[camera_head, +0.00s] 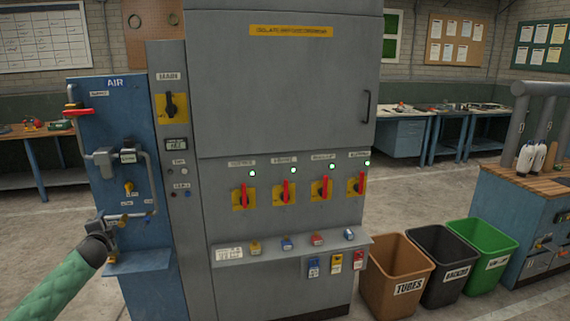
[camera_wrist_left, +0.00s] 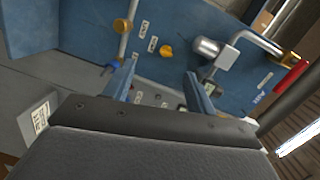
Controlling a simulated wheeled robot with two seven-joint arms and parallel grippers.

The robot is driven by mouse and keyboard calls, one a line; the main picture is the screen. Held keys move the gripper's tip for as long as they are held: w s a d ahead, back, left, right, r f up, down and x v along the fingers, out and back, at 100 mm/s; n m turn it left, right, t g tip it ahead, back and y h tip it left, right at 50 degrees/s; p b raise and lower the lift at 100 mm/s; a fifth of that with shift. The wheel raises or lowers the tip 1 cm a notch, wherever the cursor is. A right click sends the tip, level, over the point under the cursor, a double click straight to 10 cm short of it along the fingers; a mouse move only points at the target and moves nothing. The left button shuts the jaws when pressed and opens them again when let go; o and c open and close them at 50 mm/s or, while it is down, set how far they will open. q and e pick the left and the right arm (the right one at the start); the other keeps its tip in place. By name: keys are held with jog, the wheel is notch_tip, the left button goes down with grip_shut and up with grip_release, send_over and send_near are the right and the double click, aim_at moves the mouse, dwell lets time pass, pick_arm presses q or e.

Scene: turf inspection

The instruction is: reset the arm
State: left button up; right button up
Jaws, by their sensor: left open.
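My left arm comes in from the lower left in the head view. Its gripper (camera_head: 108,226) is in front of the lower part of the blue AIR panel (camera_head: 133,190). In the left wrist view the two blue fingers of the left gripper (camera_wrist_left: 158,88) stand apart with nothing between them. The blue panel (camera_wrist_left: 180,28) fills much of that view beyond the fingers. My right gripper is in neither view.
A grey cabinet (camera_head: 280,110) with several red-handled switches stands right of the panel. A brown bin (camera_head: 385,285), a black bin (camera_head: 432,280) and a green bin (camera_head: 480,270) stand on the floor at right. A wooden-topped bench (camera_head: 545,185) is beyond them.

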pick_arm(q)
jog(key=s+d+f+n+g+h, duration=0.2)
jog(key=s+d+f+n+g, duration=0.25)
jog(key=s+d+f, duration=0.85)
jog(key=s+d+f+n+g+h, duration=0.1)
jog(key=s+d+f+n+g, duration=0.35)
jog(key=s+d+f, duration=0.85)
jog(key=s+d+f+g+h, duration=0.1)
jog(key=s+d+f+g, duration=0.1)
jog(key=s+d+f, duration=0.4)
jog(key=s+d+f+g+h, duration=0.1)
jog(key=s+d+f+g, duration=0.1)
jog(key=s+d+f, duration=0.4)
jog(key=s+d+f+n+g+h, duration=0.1)
jog(key=s+d+f, duration=0.5)
jog(key=s+f, duration=0.7)
jog(key=s, duration=0.9)
jog(key=shift+d+f+g+h, duration=0.3)
jog(key=shift+d+f+g, duration=0.05)
jog(key=shift+f+g, duration=0.05)
